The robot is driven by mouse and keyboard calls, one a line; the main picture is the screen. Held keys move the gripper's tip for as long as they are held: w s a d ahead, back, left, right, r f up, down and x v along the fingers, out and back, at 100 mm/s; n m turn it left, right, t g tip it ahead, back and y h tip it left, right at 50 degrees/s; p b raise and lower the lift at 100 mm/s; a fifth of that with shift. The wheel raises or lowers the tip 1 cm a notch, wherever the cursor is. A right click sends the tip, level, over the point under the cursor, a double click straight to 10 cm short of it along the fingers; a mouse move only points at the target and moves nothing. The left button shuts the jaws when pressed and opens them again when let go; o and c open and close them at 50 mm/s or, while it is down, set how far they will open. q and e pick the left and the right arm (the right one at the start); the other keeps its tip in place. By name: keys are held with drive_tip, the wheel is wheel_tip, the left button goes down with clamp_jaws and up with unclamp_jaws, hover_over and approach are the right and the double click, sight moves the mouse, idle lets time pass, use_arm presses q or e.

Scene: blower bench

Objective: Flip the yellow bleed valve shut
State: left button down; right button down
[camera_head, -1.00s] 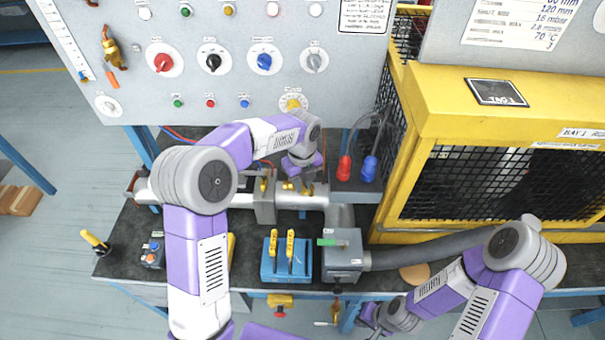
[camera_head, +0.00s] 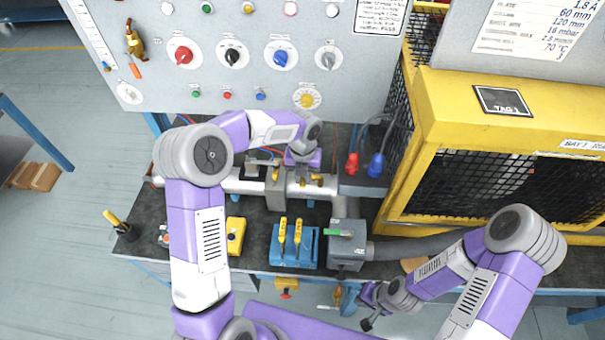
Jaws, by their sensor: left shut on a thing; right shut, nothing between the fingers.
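Small yellow valve parts sit on the grey pipe (camera_head: 238,184) along the back of the bench. One yellow lever (camera_head: 275,174) stands just left of my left gripper, and another yellow piece (camera_head: 317,178), which looks like the bleed valve, shows at its right side. My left gripper (camera_head: 302,178) points down at the pipe fitting and is shut on a small yellow part there, apparently the bleed valve; its fingers mostly hide the contact. My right gripper (camera_head: 368,321) is shut and empty, low in front of the bench edge.
A blue block with yellow-handled tools (camera_head: 291,258), a grey box with a green lever (camera_head: 347,246) and a yellow box (camera_head: 236,235) stand in front of the pipe. Red and blue plugs (camera_head: 376,166) hang right. The yellow caged blower (camera_head: 465,120) fills the right.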

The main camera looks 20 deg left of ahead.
sight(303, 181)
idle(0.3)
use_arm(q)
drive_tip(key=c, duration=1)
unclamp_jaws()
wheel_tip(303, 181, up, 8)
drive_tip(key=shift+f+p, duration=0.2)
drive_tip(key=shift+p, duration=0.1)
drive_tip(key=shift+f, duration=0.1)
